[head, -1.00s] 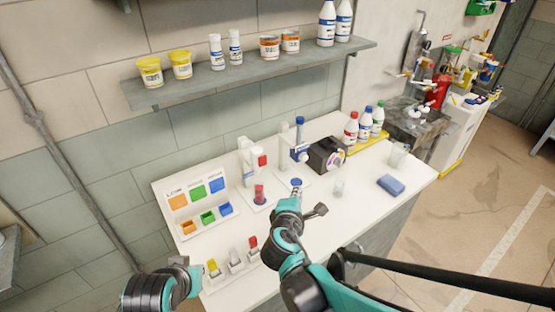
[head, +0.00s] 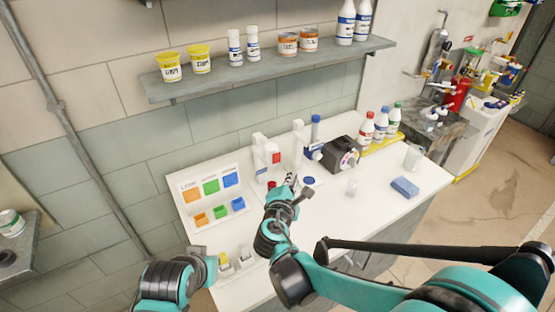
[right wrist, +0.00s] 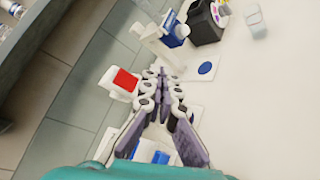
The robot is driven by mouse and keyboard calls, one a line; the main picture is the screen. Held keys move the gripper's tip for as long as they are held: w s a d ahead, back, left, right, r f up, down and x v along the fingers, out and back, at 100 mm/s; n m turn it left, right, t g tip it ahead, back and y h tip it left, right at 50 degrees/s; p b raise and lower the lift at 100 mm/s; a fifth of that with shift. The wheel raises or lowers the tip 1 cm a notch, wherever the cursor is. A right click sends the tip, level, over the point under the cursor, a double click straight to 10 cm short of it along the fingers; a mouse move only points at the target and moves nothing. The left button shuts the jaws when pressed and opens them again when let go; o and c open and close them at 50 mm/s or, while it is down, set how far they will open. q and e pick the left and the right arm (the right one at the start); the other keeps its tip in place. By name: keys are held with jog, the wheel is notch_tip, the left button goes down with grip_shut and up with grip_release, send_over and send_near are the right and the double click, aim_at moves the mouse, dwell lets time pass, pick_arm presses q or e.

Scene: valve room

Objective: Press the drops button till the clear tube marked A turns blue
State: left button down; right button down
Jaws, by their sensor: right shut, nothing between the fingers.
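A white stand with a red block (head: 276,157) stands on the bench; the red block also shows in the right wrist view (right wrist: 125,80). A red piece (head: 271,185) at its foot is partly hidden by my right gripper. A second stand with a blue block (head: 314,151) has a blue disc (head: 308,181) before it. My right gripper (head: 292,184) is shut and empty, between the red stand and blue disc; its tips (right wrist: 160,74) appear close to the red block, contact unclear. I cannot make out a tube marked A or a drops label. My left gripper (head: 198,256) is at lower left, jaws unclear.
A panel with orange, green and blue squares (head: 211,186) stands at the left. A black device (head: 341,155), capped bottles (head: 380,122) and a blue sponge (head: 404,187) are to the right. A shelf (head: 270,68) runs above.

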jog(key=shift+w+a, duration=0.55)
jog(key=shift+w, duration=0.25)
jog(key=shift+w+a, duration=0.55)
jog(key=shift+w, duration=0.3)
jog(key=shift+w+a, duration=0.55)
jog(key=shift+w, duration=0.25)
jog(key=shift+w, duration=0.1)
jog(key=shift+w+a+b, duration=0.2)
jog(key=shift+w+b, duration=0.05)
jog(key=shift+b, duration=0.05)
jog(key=shift+w+a, duration=0.3)
jog(key=shift+w, duration=0.1)
jog(key=shift+s+d, duration=0.1)
jog(key=shift+s, duration=0.05)
dwell(0.5)
jog(key=shift+s+d, duration=0.45)
jog(key=shift+s, duration=0.2)
jog(key=shift+s+d, duration=0.45)
jog(key=shift+s, duration=0.25)
jog(key=shift+s+d, duration=0.45)
jog(key=shift+s, duration=0.25)
jog(key=shift+s+d, duration=0.45)
jog(key=shift+s, duration=0.25)
jog(key=shift+d, duration=0.1)
